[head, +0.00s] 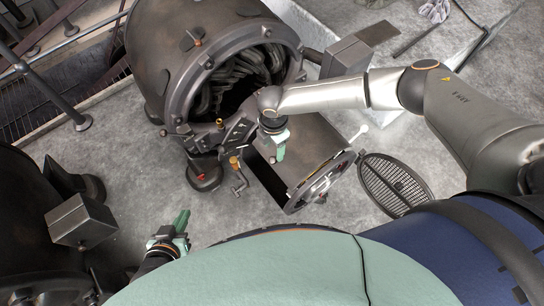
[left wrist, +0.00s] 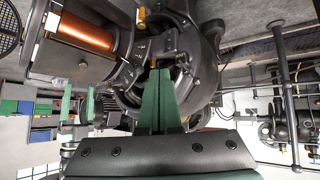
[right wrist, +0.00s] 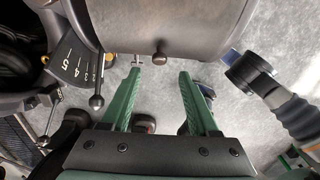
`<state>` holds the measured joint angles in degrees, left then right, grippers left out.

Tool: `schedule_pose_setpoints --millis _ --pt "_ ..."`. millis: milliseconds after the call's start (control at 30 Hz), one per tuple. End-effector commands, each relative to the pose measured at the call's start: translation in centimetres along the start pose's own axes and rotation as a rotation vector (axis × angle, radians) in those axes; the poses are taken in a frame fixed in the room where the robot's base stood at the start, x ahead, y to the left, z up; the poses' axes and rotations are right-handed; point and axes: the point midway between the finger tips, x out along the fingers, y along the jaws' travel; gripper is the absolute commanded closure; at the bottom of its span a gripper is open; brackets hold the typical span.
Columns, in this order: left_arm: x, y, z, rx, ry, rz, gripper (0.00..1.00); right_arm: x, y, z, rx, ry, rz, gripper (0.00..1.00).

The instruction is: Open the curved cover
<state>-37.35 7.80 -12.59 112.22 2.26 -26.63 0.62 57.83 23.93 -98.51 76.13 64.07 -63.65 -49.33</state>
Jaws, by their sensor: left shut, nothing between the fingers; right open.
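The curved cover (head: 318,142) is a smooth grey, barrel-shaped shell in front of the large dynamo housing (head: 170,50). My left gripper (head: 182,221) is shut and empty, apart from the cover at lower left. Its shut fingers (left wrist: 160,72) show in its wrist view.
A copper cylinder (left wrist: 86,32) shows in the left wrist view. A lever (right wrist: 97,100) and numbered scale (right wrist: 72,68) are left of the right fingers. A round mesh grille (head: 394,184) lies on the floor, right of the cover. Open floor (head: 130,150) lies left of the dynamo.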

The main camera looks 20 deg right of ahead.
Motion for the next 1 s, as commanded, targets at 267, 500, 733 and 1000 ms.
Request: schedule_pose_setpoints --millis 267,500,733,1000 --pt "0.8 0.9 0.4 0.001 0.000 0.022 1.00 5.2 0.0 -0.1 0.001 0.000 -0.001 0.39" --pt "1.1 1.1 0.4 0.005 -0.005 0.028 1.00 6.6 0.0 -0.1 0.000 0.001 0.001 0.39" --pt "1.1 1.0 0.1 0.007 0.000 0.027 1.00 6.6 0.0 -0.1 0.000 0.002 0.001 0.39" --pt "1.1 0.9 0.0 0.008 0.003 0.025 1.00 6.6 0.0 -0.1 0.001 0.001 0.001 0.67"
